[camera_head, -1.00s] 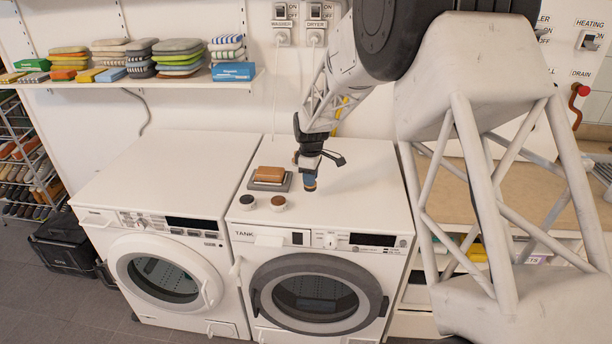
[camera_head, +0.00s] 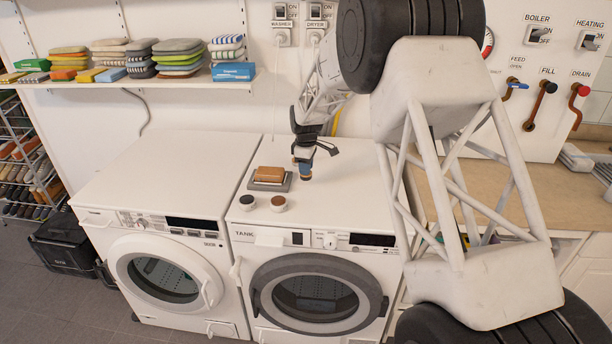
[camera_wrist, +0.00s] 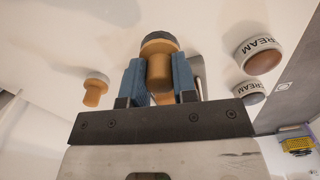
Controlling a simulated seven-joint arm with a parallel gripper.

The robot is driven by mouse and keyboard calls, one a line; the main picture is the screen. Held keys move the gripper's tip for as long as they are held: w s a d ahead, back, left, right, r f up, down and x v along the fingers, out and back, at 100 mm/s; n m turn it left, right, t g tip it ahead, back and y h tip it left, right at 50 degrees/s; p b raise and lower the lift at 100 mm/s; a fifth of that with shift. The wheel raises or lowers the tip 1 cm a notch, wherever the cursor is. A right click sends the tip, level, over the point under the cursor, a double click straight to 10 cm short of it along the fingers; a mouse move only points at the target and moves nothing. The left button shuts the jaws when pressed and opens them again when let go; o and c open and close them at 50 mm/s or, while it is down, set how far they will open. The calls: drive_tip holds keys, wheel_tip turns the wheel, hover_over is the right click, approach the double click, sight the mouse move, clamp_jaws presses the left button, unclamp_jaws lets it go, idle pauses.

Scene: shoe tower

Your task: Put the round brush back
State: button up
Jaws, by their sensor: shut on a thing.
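My gripper (camera_wrist: 158,85) is shut on the round brush (camera_wrist: 158,64), its blue-padded fingers on either side of the wooden handle. I cannot tell whether the brush touches the surface. A second small wooden round-headed piece (camera_wrist: 96,90) stands left of my gripper in the wrist view.
A brown block (camera_head: 270,173) lies on the tray. Two cream tins, one dark-topped (camera_head: 247,202) and one brown-topped (camera_head: 279,204), stand near the dryer's front edge. The washer top (camera_head: 165,170) is clear. A shelf (camera_head: 140,83) with folded cloths is on the wall.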

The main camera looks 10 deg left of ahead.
drive_tip(key=shift+f, duration=0.1)
drive_tip(key=shift+f, duration=1.65)
drive_tip(key=shift+f, duration=0.15)
drive_tip(key=o, duration=0.9)
wheel_tip(320, 180, up, 12)
drive_tip(key=shift+r, duration=0.1)
